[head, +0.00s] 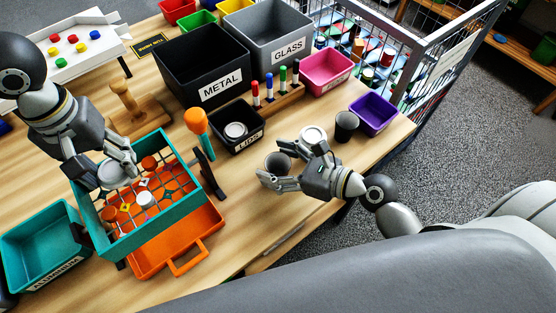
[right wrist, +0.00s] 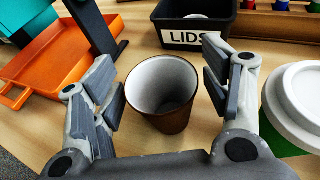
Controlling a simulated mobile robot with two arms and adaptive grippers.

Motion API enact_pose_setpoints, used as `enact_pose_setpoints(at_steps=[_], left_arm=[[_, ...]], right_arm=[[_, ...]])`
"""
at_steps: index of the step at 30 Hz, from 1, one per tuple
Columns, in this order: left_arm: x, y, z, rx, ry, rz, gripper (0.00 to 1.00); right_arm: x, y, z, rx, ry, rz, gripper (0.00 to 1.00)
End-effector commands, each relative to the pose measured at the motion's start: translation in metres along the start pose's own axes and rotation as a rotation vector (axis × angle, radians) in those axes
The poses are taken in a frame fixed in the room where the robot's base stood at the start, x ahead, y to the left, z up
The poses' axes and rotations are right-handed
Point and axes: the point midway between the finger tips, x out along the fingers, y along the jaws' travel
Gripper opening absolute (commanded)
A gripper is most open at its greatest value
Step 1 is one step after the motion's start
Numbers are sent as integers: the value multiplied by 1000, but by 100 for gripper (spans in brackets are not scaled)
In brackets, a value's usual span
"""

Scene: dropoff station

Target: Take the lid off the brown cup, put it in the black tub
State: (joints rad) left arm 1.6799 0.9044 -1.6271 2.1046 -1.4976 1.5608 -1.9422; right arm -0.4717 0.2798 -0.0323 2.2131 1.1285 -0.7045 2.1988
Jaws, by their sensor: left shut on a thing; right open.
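The brown cup (right wrist: 172,118) stands upright without a lid, its pale inside showing; it also appears in the head view (head: 278,162). My right gripper (right wrist: 160,85) is open, with its fingers on either side of the cup. The black tub (head: 250,142) labelled LIDS stands behind the cup, with a round white lid (head: 235,129) inside. My left gripper (head: 112,172) is shut at the teal sieve frame's edge; a pale round shape shows there, but what it grips is unclear.
A white-lidded cup (right wrist: 300,95) stands right of my right gripper. A dark cup (head: 346,127) and purple bin (head: 372,114) are farther right. The teal frame (head: 112,246) sits over an orange tray (head: 205,247). METAL bin (head: 190,85) is behind.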

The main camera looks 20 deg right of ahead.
Motion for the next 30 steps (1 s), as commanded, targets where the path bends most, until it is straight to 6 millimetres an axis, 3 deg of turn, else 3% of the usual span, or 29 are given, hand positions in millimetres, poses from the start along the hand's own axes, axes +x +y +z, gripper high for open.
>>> enact_pose_setpoints(at_steps=[10,24,30], left_arm=[[2,0,0,0,0,0,26],[17,0,0,0,0,0,26],[22,0,0,0,0,0,26]], right_arm=[[-10,0,0,1,2,-1,70],[-85,0,-1,0,4,0,70],[-108,0,0,1,2,0,70]])
